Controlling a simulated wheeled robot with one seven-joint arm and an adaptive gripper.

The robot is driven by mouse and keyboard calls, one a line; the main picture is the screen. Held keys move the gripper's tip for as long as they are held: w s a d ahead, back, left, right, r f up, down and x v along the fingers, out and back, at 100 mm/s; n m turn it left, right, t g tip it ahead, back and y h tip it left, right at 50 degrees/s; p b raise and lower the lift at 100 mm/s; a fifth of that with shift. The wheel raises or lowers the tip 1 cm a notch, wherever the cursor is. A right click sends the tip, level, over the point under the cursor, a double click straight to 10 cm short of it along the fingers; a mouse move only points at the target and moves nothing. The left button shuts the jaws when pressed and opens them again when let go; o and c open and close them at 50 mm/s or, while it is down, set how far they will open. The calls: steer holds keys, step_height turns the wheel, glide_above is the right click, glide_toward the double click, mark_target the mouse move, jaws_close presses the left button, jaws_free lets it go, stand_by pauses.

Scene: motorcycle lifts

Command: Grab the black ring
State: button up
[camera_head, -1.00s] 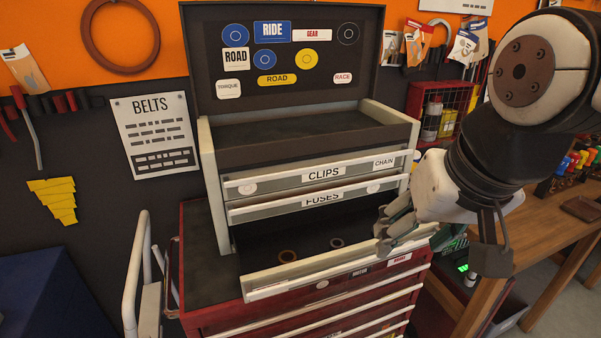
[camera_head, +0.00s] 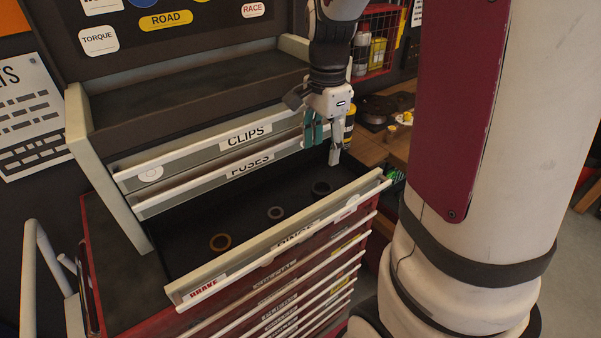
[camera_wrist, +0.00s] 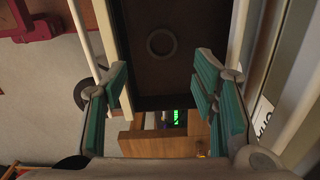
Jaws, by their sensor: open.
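The black ring (camera_head: 321,188) lies flat on the dark floor of the open drawer (camera_head: 240,268), toward its right end. In the wrist view a dark ring (camera_wrist: 162,42), seemingly the same one, lies beyond the fingertips, between the two finger lines. My gripper (camera_head: 322,146) points down over the right end of the drawer, above the black ring and apart from it. Its teal-padded fingers (camera_wrist: 163,78) are spread with nothing between them. A grey ring (camera_head: 275,213) and a copper-coloured ring (camera_head: 220,242) lie further left in the same drawer.
The shut CLIPS drawer (camera_head: 248,135) and FUSES drawer (camera_head: 250,168) rise just behind the open drawer. The red cabinet (camera_head: 300,290) stands below. A wooden bench (camera_head: 372,150) with small items is at the right. The drawer floor around the rings is clear.

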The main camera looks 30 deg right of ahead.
glide_above(322, 192)
steer(key=f, duration=0.6)
steer(key=shift+s+a+f, duration=0.1)
steer(key=shift+a, duration=0.25)
steer(key=shift+d+f+p, duration=0.2)
steer(key=shift+f, duration=1.15)
steer(key=shift+d+f+p, duration=0.15)
steer(key=shift+f, duration=1.2)
steer(key=c, duration=1)
